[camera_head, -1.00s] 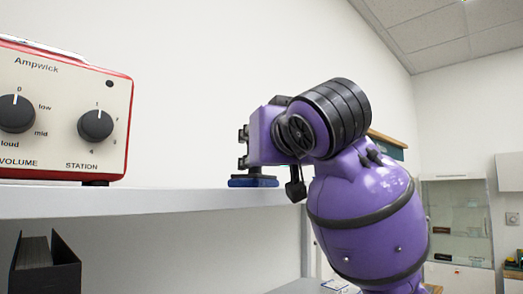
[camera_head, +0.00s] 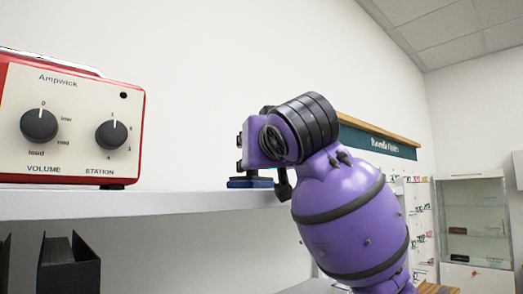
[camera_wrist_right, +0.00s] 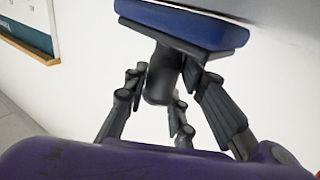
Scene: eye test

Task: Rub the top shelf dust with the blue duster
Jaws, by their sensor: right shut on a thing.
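The blue duster (camera_head: 250,183) has a flat blue pad and a dark grey handle. In the head view its pad is down at the top of the white shelf (camera_head: 120,203), near the shelf's right end. My right gripper (camera_wrist_right: 165,85) is shut on the handle in the right wrist view, where the blue pad (camera_wrist_right: 185,22) shows at the top. In the head view my purple right wrist hides most of that gripper. The shelf top is seen almost edge-on, and I cannot make out any dust on it. My left gripper is not in view.
A red and cream radio (camera_head: 70,125) stands on the shelf to the left, with a gap before the duster. Black holders (camera_head: 68,265) stand below the shelf. A green sign (camera_head: 375,142) hangs behind my arm. A glass cabinet (camera_head: 473,220) stands far right.

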